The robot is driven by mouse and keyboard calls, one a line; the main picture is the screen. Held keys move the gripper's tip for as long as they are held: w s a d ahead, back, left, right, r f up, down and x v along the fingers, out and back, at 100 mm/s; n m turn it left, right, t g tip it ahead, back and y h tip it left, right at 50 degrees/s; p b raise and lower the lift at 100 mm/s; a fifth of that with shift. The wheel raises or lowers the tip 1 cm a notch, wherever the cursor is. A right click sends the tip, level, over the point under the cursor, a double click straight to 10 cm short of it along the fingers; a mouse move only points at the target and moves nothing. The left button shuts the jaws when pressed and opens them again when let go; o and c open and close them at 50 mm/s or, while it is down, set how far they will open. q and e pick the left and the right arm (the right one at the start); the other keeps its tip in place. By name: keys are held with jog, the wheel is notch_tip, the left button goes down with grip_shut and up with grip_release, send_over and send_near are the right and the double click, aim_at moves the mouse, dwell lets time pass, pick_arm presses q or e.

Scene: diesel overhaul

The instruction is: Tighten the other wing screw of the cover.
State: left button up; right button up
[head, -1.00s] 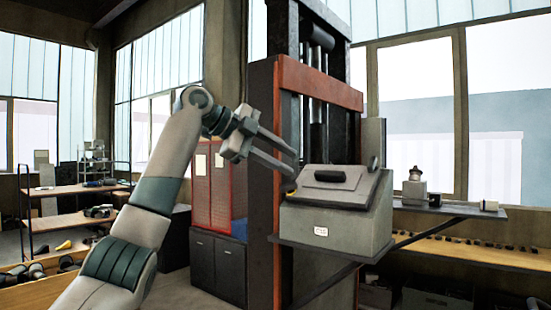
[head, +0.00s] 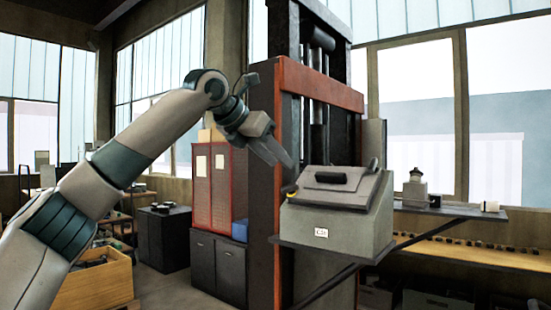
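The grey cover (head: 340,180) with a black handle (head: 331,177) lies sloped on top of a grey box (head: 335,225). A small yellowish wing screw (head: 290,189) shows at the cover's left edge. Another small upright fitting, perhaps the other wing screw (head: 373,164), shows at its upper right edge. My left gripper (head: 283,164) is above and left of the cover's left edge. Its two fingers look slightly apart, with nothing seen between them. The fingertips are apart from the yellowish screw in the picture. My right gripper is not in view.
A red and black press frame (head: 263,190) stands right behind the gripper and box. A side shelf (head: 450,210) at right carries a grey fitting (head: 415,190) and a white cylinder (head: 490,206). A red cabinet (head: 213,185) stands behind at left.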

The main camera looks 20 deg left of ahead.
aim_at(288, 186)
pick_arm(q)
jog(key=shift+n, duration=0.3)
jog(key=shift+w+d+f+n+g+y, duration=0.15)
jog(key=shift+w+f+n+g+y, duration=0.6)
jog(key=shift+n, duration=3.85)
jog(key=shift+w+d+f+n+g+y, duration=0.15)
jog(key=shift+f+n+g+y, duration=0.6)
jog(key=shift+n, duration=3.85)
jog(key=shift+w+d+f+n+g+y, duration=0.3)
jog(key=shift+n+g+y, duration=0.9)
jog(key=shift+n, duration=3.4)
jog(key=shift+w+f+t+y, duration=0.1)
jog(key=shift+w+t+y, duration=0.05)
jog(key=shift+t+y, duration=0.15)
jog(key=shift+w+d+f, duration=0.15)
jog(key=shift+w+f, duration=0.35)
jog(key=shift+f, duration=0.2)
jog(key=shift+w+d+f, duration=0.15)
jog(key=shift+w+f, duration=0.3)
jog(key=shift+f, duration=0.2)
jog(key=shift+s+r, duration=0.15)
jog(key=shift+r, duration=0.05)
